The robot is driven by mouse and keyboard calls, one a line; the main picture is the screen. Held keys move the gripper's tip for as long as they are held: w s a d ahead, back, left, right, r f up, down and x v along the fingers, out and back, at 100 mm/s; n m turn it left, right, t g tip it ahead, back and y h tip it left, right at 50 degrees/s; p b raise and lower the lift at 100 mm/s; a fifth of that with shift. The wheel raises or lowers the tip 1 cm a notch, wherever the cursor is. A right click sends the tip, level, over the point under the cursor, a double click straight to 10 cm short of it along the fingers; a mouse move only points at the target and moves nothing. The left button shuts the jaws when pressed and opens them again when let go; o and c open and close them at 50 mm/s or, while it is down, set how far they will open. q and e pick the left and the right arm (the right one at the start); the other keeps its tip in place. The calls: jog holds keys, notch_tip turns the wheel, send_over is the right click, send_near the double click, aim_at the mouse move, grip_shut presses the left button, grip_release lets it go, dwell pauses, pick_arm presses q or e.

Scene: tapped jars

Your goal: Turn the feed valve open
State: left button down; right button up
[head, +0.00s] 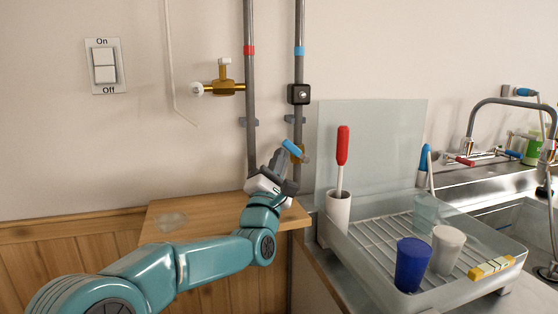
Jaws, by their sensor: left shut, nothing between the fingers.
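A valve with a blue lever (291,147) and a brass body (303,156) sits low on the right-hand grey pipe, the one with a blue band. The lever slants down to the right. My left gripper (281,160) is shut and empty, its dark fingers pointing up just below and left of the lever. The fingers overlap the lever's lower side in the picture; I cannot tell whether they touch it. Part of the valve body is hidden behind the gripper. My right gripper is not in view.
A brass tap (226,87) is on the left pipe (250,110), which has a red band. A wooden shelf (160,222) is below.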

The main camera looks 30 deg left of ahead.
aim_at(286, 141)
pick_arm(q)
jog(key=shift+r+m+h, duration=0.35)
jog(key=shift+m+h, duration=0.15)
jog(key=shift+m, duration=0.2)
jog(key=shift+w+d+r+m+g+h+p, duration=0.1)
jog(key=shift+r+m+g+h+p, duration=0.2)
jog(key=shift+r+m+h, duration=0.25)
jog(key=shift+w+d+r+m+g+h+p, duration=0.1)
jog(key=shift+r+m+g+h+p, duration=0.2)
jog(key=shift+m, duration=0.35)
jog(key=shift+w+d+r+m+g+h+p, duration=0.2)
jog(key=shift+r+m+g+h+p, duration=0.45)
jog(key=shift+m, duration=0.25)
jog(key=shift+w+d+r+m+g+h+p, duration=0.15)
jog(key=shift+w+r+m+g+h+p, duration=0.2)
jog(key=shift+m+p, duration=0.5)
jog(key=shift+w+d+r+m+g+p, duration=0.35)
jog(key=shift+w+d+m+g+p, duration=0.3)
jog(key=shift+m+g, duration=0.2)
jog(key=shift+r, duration=0.1)
